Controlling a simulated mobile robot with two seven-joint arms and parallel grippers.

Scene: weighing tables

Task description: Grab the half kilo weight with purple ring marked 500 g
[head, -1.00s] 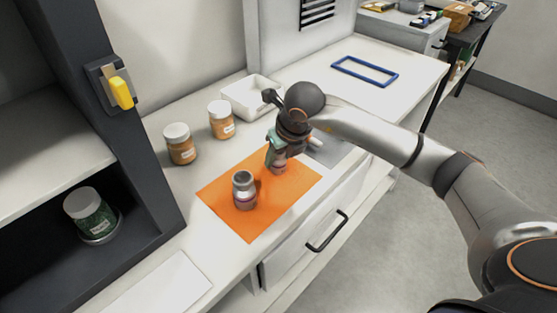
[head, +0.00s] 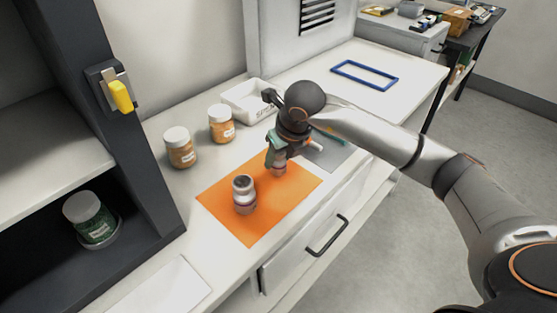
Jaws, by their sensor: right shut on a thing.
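Two silver metal weights are on an orange mat (head: 225,212). The nearer weight (head: 244,196) stands upright and free, with a dull purplish band low on its body. My right gripper (head: 277,161) is at the mat's far right part, pointing down, shut on the other weight (head: 279,170). Only the lower part of that weight shows, with a pinkish tint; the fingers hide the rest. I cannot read a marking on either weight. The held weight is at or very near the mat. My left gripper is not in view.
Two orange-filled jars (head: 180,148) (head: 221,124) with white lids stand left of the mat. A white tray (head: 236,104) is behind, a grey mat (head: 335,157) right of the gripper, and a blue frame (head: 364,86) farther back. A dark shelf with a green jar (head: 91,219) stands left.

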